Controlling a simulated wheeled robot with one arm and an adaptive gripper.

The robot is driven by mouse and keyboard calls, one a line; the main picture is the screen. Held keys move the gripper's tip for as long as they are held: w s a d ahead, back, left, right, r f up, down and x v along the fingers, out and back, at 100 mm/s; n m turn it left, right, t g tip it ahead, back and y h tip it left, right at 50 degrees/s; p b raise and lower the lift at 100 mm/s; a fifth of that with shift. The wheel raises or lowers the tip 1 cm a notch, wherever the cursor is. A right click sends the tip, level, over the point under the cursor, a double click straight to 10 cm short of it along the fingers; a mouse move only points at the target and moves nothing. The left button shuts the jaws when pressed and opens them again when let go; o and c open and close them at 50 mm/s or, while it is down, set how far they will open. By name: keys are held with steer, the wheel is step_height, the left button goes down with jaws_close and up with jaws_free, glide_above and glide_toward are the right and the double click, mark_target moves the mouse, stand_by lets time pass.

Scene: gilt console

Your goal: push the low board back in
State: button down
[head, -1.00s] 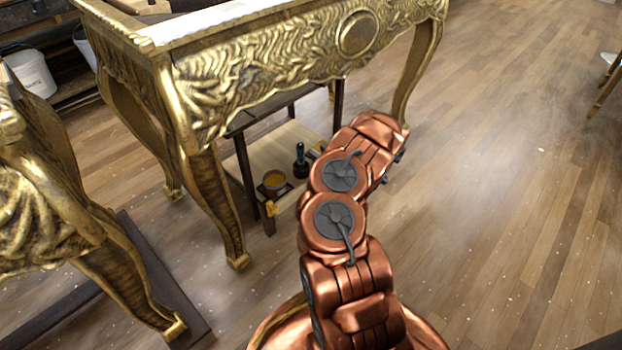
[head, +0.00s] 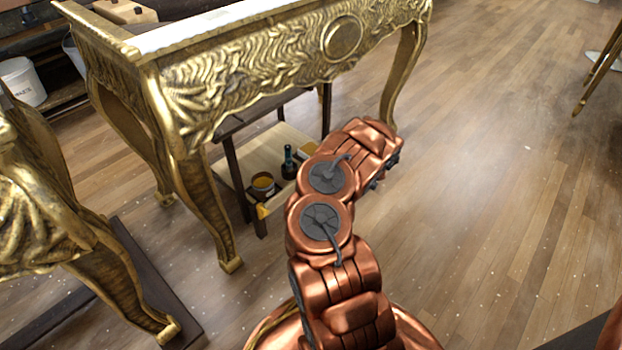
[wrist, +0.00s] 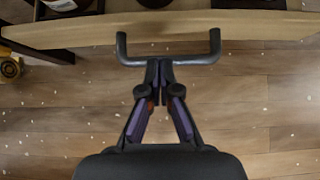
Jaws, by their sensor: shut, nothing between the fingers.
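The low board (head: 256,152) is a pale wood shelf in a small dark stand under the gilt console (head: 343,38). A jar (head: 263,185) and a dark bottle (head: 289,163) stand on it. In the wrist view the board's front edge (wrist: 80,31) runs across the top. A black bar handle (wrist: 190,61) with two bent ends reaches to that edge. My gripper (wrist: 160,66) is shut and empty, its tips at the middle of the bar; I cannot tell whether they touch it. In the head view my copper arm hides the gripper and the board's right part.
A dark stand leg (head: 238,178) and a yellow piece (head: 262,211) are at the board's left front corner. The console's front left leg (head: 205,210) is left of the stand. A second gilt piece (head: 45,215) stands further left. The floor to the right is open.

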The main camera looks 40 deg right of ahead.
steer(key=p+v, duration=0.3)
steer(key=v, duration=0.6)
steer(key=shift+r+p, duration=0.25)
steer(key=shift+p, duration=0.15)
